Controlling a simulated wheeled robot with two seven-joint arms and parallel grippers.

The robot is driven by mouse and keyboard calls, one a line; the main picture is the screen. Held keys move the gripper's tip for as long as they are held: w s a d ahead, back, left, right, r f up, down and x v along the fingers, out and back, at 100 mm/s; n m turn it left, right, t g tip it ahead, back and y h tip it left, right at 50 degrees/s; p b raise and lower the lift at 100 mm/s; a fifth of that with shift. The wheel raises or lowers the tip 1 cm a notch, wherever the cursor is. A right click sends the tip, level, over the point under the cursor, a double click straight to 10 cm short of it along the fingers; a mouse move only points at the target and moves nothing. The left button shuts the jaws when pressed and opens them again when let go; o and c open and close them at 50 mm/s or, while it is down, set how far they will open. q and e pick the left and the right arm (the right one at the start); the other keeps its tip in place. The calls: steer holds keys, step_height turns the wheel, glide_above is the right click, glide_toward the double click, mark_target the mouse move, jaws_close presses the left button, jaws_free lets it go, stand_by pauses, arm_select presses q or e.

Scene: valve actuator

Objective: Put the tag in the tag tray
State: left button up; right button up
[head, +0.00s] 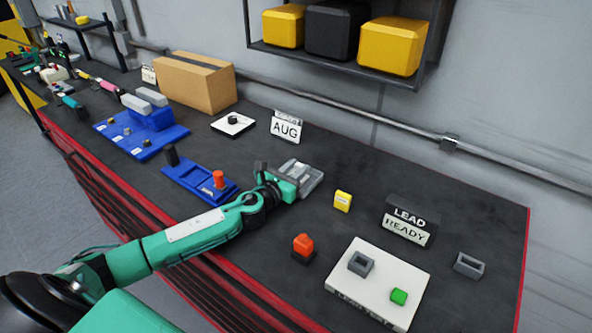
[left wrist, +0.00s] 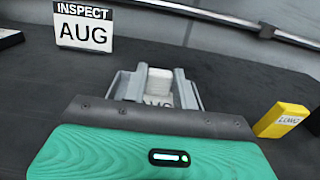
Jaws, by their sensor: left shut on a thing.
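My left gripper (head: 306,178) reaches over the middle of the table, its grey fingers pointing toward the back right. In the left wrist view the fingers (left wrist: 157,92) are shut on a small white tag (left wrist: 159,84); lettering like AUG shows low on it, partly hidden by the gripper body. In the head view the tag is hard to make out between the fingers. No tray is clearly labelled as the tag tray; a small grey open tray (head: 469,265) lies at the right, and a grey square holder (head: 361,264) sits on a white board (head: 388,279). My right gripper is not in view.
An INSPECT AUG sign (head: 287,128) stands behind the gripper. A yellow block (head: 342,201), a LEAD READY sign (head: 409,224) and a red-topped piece (head: 303,247) stand to the right. A blue fixture (head: 200,184) is left. The back right table is clear.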

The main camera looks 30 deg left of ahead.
arm_select(q)
steer(key=shift+f, duration=0.2)
steer(key=o, duration=1.1)
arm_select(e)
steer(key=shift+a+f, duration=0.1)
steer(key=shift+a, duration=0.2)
arm_select(q)
steer(key=shift+r, duration=0.1)
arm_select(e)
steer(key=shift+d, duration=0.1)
arm_select(q)
steer(key=shift+r, duration=0.2)
steer(key=shift+s+f, duration=0.15)
steer(key=shift+s, duration=0.15)
steer(key=s+b, duration=0.1)
steer(key=s, duration=0.2)
steer(key=s+a+b, duration=0.1)
steer(key=s, duration=0.2)
steer(key=s+b, duration=0.1)
steer(key=s, duration=0.2)
steer(key=shift+s+a, duration=0.15)
steer(key=shift+s, duration=0.05)
steer(key=shift+s+a, duration=0.15)
steer(key=shift+s, duration=0.8)
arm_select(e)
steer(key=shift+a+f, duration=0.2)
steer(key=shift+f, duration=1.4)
